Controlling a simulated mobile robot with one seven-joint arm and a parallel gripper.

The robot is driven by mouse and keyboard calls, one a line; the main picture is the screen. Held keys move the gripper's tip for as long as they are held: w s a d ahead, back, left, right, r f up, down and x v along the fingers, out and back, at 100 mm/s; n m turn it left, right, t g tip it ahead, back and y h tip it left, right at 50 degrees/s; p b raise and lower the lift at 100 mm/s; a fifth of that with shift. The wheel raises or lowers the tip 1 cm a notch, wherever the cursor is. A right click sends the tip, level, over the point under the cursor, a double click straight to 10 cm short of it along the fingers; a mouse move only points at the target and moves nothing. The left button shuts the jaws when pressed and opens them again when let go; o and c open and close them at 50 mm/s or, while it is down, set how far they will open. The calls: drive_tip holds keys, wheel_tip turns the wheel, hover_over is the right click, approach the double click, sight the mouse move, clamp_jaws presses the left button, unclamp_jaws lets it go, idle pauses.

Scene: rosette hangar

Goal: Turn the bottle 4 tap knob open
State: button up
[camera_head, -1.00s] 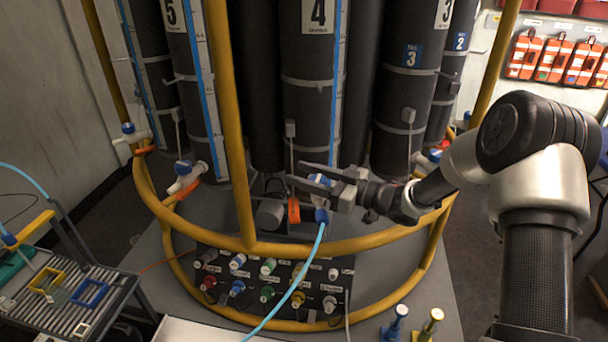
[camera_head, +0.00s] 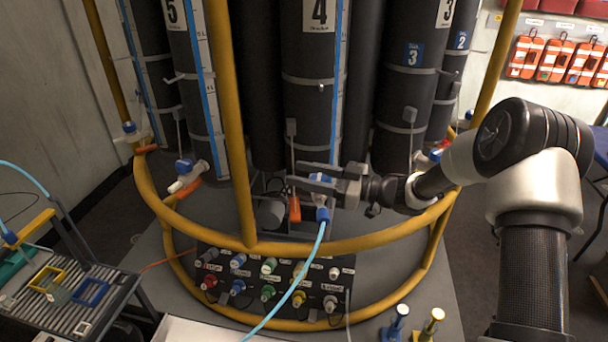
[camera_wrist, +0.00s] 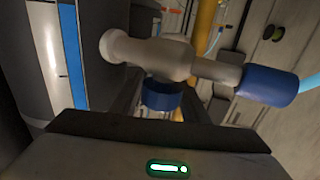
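Bottle 4 (camera_head: 312,110) is the dark cylinder labelled 4 in the middle of the head view. Its white tap (camera_wrist: 150,55) shows in the wrist view, with a blue knob (camera_wrist: 162,97) on the side facing my gripper. A blue end fitting (camera_wrist: 268,86) joins the tap to a light blue hose. In the head view my gripper (camera_head: 296,173) reaches in from the right at the foot of bottle 4. Its two fingers are apart, with blue of the tap showing between them. Contact with the knob cannot be told.
A yellow ring rail (camera_head: 300,246) and an upright post (camera_head: 228,120) stand before the bottles. An orange part (camera_head: 294,209) hangs just below my fingers. A connector panel (camera_head: 255,278) lies below. The light blue hose (camera_head: 290,290) runs down from the tap.

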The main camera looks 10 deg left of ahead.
drive_tip(key=s+d, duration=0.1)
drive_tip(key=d, duration=1.6)
drive_tip(key=shift+s+d, duration=0.2)
drive_tip(key=shift+s, duration=0.2)
